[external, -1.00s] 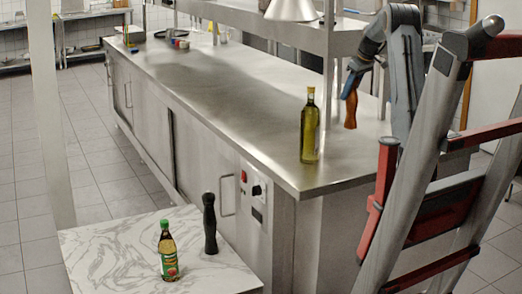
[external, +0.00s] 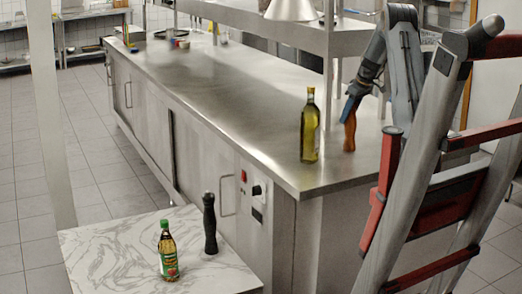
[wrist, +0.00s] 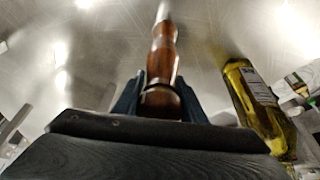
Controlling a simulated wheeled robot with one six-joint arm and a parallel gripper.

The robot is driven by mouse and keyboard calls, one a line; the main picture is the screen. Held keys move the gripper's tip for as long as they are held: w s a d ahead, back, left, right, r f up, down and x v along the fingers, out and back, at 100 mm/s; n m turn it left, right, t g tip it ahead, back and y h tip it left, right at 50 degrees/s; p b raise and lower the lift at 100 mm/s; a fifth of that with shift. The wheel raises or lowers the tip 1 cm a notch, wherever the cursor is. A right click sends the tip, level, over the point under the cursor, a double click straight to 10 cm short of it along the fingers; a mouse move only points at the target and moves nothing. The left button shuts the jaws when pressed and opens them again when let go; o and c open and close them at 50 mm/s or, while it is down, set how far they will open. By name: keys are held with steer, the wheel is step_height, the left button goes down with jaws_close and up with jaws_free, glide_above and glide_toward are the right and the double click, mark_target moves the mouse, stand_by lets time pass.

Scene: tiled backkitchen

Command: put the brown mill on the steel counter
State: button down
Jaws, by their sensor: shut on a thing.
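The brown mill (external: 350,133) is upright at the near right end of the steel counter (external: 235,95). Its lower end appears at or very close to the counter top; I cannot tell whether it touches. My gripper (external: 350,108) is shut on the mill's upper part from above. In the wrist view the mill (wrist: 163,60) stands out between the two fingers of my gripper (wrist: 160,100), with the counter surface (wrist: 100,50) behind it.
A yellow oil bottle (external: 310,128) stands on the counter just left of the mill; it also shows in the wrist view (wrist: 255,100). A black mill (external: 210,222) and a small bottle (external: 168,250) stand on a marble table (external: 110,255). A ladder (external: 420,180) stands at right.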

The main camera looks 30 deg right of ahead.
steer(key=shift+f, duration=0.15)
steer(key=c, duration=1.1)
jaws_free()
steer(key=b+v, duration=0.3)
steer(key=v, duration=0.9)
steer(key=shift+s, duration=0.1)
